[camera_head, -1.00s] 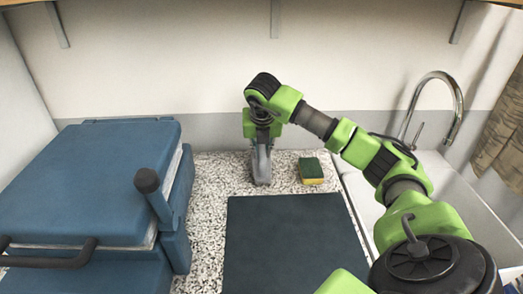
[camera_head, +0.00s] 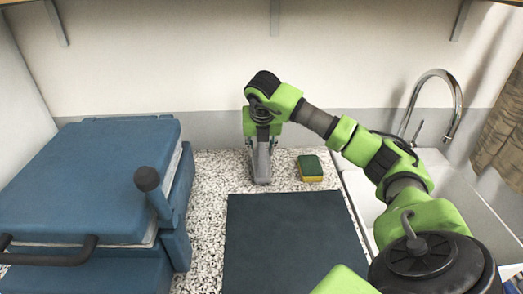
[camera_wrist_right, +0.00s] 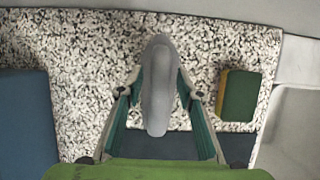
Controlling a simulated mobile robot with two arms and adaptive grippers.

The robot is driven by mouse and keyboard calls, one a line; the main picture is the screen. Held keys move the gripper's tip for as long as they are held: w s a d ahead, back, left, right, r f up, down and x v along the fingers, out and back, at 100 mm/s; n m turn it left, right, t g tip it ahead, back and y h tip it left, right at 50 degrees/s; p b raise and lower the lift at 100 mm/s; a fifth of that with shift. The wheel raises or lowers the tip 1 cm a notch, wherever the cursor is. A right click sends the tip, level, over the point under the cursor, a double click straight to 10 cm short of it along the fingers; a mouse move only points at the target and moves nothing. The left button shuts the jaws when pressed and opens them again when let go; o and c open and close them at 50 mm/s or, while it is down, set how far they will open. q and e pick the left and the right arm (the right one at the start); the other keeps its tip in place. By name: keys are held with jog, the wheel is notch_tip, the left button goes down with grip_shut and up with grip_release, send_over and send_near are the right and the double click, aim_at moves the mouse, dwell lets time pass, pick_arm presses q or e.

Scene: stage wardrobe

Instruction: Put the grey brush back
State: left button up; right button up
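The grey brush (camera_wrist_right: 157,88) is a long, rounded grey thing in the right wrist view, lying between the two fingers of my right gripper (camera_wrist_right: 159,82). The fingertips are close to its sides; I cannot tell whether they press on it. In the head view, my right gripper (camera_head: 262,145) points down above the speckled counter, near the back wall. The grey shape (camera_head: 261,165) below it looks like the brush, upright with its lower end at or near the counter. The gripper hides its upper part. My left gripper is not in view.
A green and yellow sponge (camera_head: 310,168) lies just right of the brush. A dark mat (camera_head: 290,245) is in front. A blue case (camera_head: 85,180) with dark handles stands left. A sink (camera_head: 460,190) with a tap (camera_head: 455,110) is right. Bare speckled counter (camera_head: 210,200) lies between case and mat.

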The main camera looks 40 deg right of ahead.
jog(key=v, duration=1.1)
jog(key=shift+b, duration=0.35)
jog(key=shift+s, duration=0.1)
